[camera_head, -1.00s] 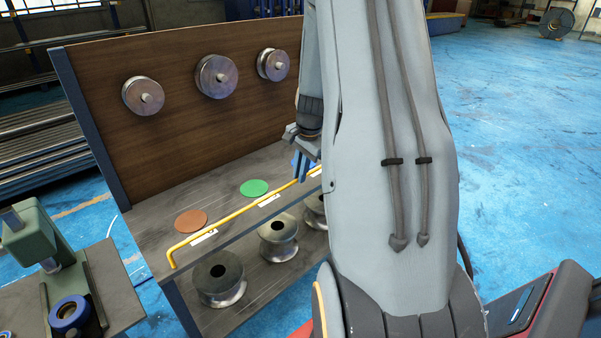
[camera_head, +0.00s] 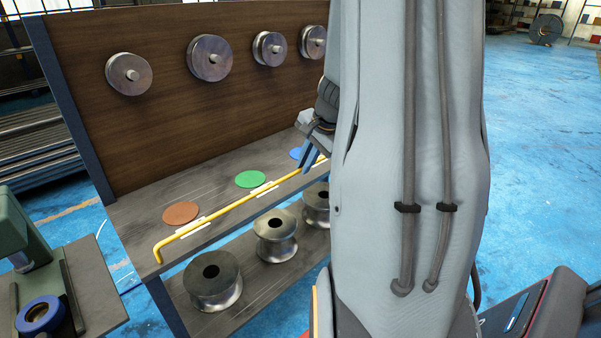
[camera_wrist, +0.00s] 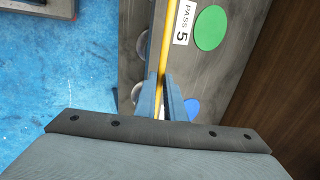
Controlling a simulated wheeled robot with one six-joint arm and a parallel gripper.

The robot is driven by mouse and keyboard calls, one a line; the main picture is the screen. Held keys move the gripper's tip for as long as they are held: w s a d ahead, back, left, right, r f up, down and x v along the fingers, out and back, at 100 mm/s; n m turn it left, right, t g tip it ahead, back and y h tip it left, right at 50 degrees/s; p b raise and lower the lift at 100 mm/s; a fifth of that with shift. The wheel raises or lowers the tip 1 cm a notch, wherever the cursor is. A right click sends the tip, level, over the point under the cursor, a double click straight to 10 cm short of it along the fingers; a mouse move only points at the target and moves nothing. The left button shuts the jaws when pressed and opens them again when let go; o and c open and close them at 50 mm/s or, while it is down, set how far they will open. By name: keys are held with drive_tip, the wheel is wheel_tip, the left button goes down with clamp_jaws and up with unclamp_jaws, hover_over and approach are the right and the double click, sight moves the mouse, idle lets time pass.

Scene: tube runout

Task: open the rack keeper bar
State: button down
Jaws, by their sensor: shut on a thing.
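The yellow keeper bar (camera_head: 225,217) runs along the front of the rack's upper shelf (camera_head: 135,215), with a bent end at the left. In the head view it crosses in front of the white labels. My gripper (camera_head: 310,165) is at the bar's right part, beside the blue disc (camera_head: 296,153). In the wrist view the bar (camera_wrist: 168,45) passes between my blue fingers (camera_wrist: 164,85), which are shut on it. My arm hides the bar's right end in the head view.
An orange disc (camera_head: 181,213) and a green disc (camera_head: 250,179) lie on the shelf behind the bar. Metal spools (camera_head: 275,237) stand on the lower shelf. Rollers (camera_head: 209,58) are mounted on the brown back panel (camera_head: 110,135). A green machine (camera_head: 22,235) stands at the left.

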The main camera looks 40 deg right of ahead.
drive_tip(key=s+f+t+b, duration=0.3)
drive_tip(key=f+t+b, duration=0.2)
drive_tip(key=b, duration=1.6)
drive_tip(key=s+f+t+y+b, duration=0.1)
drive_tip(key=s+f+t+b, duration=0.2)
drive_tip(key=t+b, duration=0.8)
drive_tip(key=f+b, duration=0.2)
drive_tip(key=b, duration=0.8)
drive_tip(key=shift+d, duration=0.2)
drive_tip(key=shift+r, duration=0.15)
drive_tip(key=c, duration=1.8)
unclamp_jaws()
drive_tip(key=shift+c, duration=0.2)
drive_tip(key=shift+s, duration=0.1)
drive_tip(key=p+v, duration=0.1)
drive_tip(key=v, duration=0.6)
drive_tip(key=shift+s+p, duration=0.3)
drive_tip(key=shift+p, duration=0.05)
